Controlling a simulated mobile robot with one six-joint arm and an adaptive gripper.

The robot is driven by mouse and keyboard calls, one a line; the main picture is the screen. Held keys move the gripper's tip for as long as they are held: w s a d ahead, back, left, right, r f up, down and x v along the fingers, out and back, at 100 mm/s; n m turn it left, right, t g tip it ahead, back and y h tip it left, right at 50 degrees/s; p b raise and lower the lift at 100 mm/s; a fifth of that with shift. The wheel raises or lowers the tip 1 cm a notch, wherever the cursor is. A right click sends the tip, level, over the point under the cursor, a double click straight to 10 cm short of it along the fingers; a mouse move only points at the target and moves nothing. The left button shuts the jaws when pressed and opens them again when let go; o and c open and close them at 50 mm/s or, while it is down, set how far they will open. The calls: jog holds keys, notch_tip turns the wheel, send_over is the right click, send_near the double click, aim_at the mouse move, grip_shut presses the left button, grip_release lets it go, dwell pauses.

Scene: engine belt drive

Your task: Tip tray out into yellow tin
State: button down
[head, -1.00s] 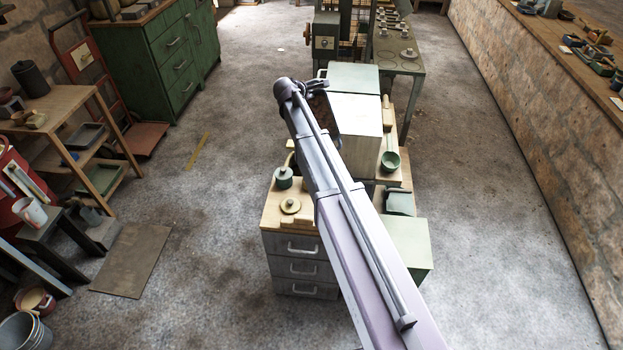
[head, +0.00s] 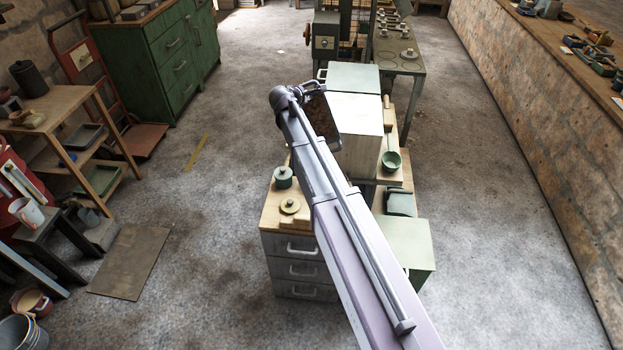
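My arm reaches from the bottom right to the middle of the head view. My gripper (head: 310,90) is at its far end, mostly hidden by my wrist, so I cannot tell how its fingers stand. A dark brown, speckled flat thing (head: 323,118), perhaps the tray, shows steeply tilted just right of my wrist, in front of the pale box. Whether it holds anything is unclear. I cannot make out a yellow tin; my arm hides part of the worktop.
A pale box (head: 358,122) stands right of my wrist. A wooden-topped drawer unit (head: 300,245) below carries a green lidded pot (head: 284,177) and a round yellowish lid (head: 290,206). A green ladle (head: 391,160) lies to the right.

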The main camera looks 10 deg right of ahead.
jog(key=shift+s+a+f, duration=0.1)
jog(key=shift+s, duration=0.1)
jog(key=b, duration=0.1)
jog(key=f+b, duration=0.1)
jog(key=f, duration=0.1)
jog(key=shift+s+a+t+b, duration=0.25)
jog(key=shift+s+t+b, duration=0.1)
jog(key=shift+t+b, duration=0.05)
jog(key=shift+w+r+p, duration=0.1)
jog(key=shift+r+p, duration=0.35)
jog(key=shift+r, duration=0.05)
jog(key=w+r+p, duration=0.1)
jog(key=p, duration=0.1)
jog(key=w+d+r+g+p, duration=0.1)
jog(key=p, duration=0.1)
jog(key=shift+w+d, duration=0.1)
jog(key=shift+d, duration=0.15)
jog(key=shift+w+d+f+g+y+p, duration=0.2)
jog(key=shift+w+d+g+y+p, duration=0.3)
jog(key=shift+w+g+y+p, duration=0.25)
